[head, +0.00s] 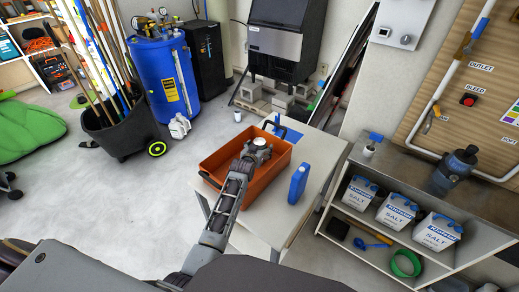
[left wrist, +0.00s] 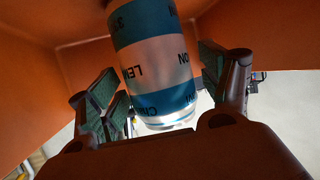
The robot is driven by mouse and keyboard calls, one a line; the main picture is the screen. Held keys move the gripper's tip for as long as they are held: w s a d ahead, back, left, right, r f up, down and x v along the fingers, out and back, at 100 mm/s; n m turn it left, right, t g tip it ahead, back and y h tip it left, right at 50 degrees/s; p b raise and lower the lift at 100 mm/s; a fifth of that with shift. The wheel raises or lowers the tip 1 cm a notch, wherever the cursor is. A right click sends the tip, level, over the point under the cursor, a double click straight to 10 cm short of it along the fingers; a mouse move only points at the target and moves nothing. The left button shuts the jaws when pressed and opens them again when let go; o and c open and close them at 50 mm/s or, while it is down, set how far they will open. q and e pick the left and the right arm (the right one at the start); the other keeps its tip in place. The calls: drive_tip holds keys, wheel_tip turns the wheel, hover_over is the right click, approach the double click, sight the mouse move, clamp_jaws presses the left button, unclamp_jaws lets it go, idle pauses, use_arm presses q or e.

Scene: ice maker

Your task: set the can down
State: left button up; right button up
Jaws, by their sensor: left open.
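The can (left wrist: 160,62), with blue and white bands and dark lettering, fills the middle of the left wrist view. It looks tilted there, and its upper end is cut off by the frame. My left gripper (head: 258,148) reaches into the orange bin (head: 218,166) on the small table. Its fingers are open on either side of the can in the left wrist view, and any contact is hard to tell. Orange bin walls also surround the can in the left wrist view (left wrist: 40,95). My right gripper is not in view.
A blue bottle (head: 298,184) stands on the white table (head: 318,150), right of the bin. A shelf (head: 408,178) at the right holds salt boxes and a dark water jug (head: 455,170). A bin of poles (head: 118,128) and a blue tank (head: 168,75) stand at the back left.

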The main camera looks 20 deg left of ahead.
use_arm(q)
drive_tip(key=v, duration=0.7)
drive_tip(key=shift+p, duration=0.35)
idle(0.4)
